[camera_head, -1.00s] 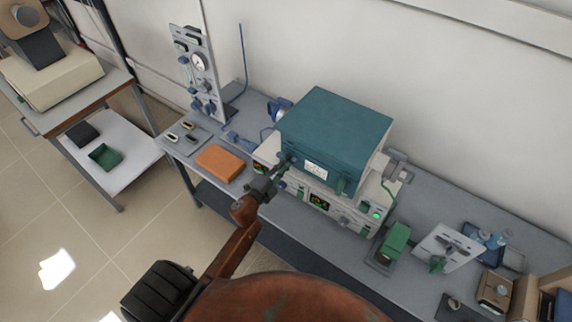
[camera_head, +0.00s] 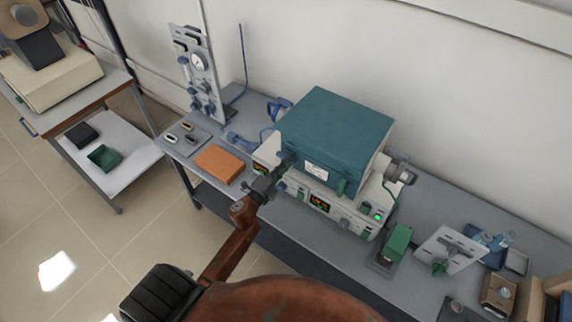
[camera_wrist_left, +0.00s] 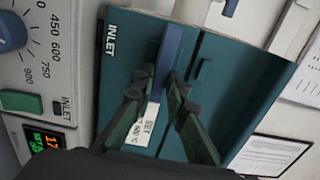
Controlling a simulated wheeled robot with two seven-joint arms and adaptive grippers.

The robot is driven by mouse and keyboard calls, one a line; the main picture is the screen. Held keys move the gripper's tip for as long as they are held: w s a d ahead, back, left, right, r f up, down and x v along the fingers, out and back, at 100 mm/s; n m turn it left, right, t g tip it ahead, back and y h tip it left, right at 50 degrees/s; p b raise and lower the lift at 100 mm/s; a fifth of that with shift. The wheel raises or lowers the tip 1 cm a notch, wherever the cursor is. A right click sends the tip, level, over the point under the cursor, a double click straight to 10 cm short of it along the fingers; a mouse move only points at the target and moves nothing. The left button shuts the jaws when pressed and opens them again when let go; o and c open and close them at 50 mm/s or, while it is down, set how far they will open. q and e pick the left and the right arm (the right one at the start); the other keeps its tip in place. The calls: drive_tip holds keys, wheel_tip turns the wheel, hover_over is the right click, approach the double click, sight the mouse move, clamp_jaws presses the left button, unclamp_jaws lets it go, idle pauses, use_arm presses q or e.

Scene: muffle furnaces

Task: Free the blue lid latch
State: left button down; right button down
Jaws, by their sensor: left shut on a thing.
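The teal furnace box (camera_head: 335,140) stands on a pale control base (camera_head: 330,205) on the bench. The blue lid latch (camera_wrist_left: 166,58) shows in the left wrist view as a narrow blue bar across the teal front, beside a white label (camera_wrist_left: 148,122). My left gripper (camera_wrist_left: 168,95) has its green-padded fingers shut on the latch, one on each side of it. In the head view my left gripper (camera_head: 277,172) is at the front left corner of the furnace, and hides most of the latch there. My right gripper is not in view.
An orange block (camera_head: 219,163) lies on the bench left of the furnace, near a gauge panel (camera_head: 198,75). A green block (camera_head: 398,240) and a white panel (camera_head: 447,250) stand to the right. A wall is close behind the furnace.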

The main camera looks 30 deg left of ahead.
use_arm(q)
drive_tip(key=c, duration=1.9)
unclamp_jaws()
drive_tip(key=shift+c, duration=0.2)
drive_tip(key=s, duration=1.2)
drive_tip(key=shift+a, duration=0.45)
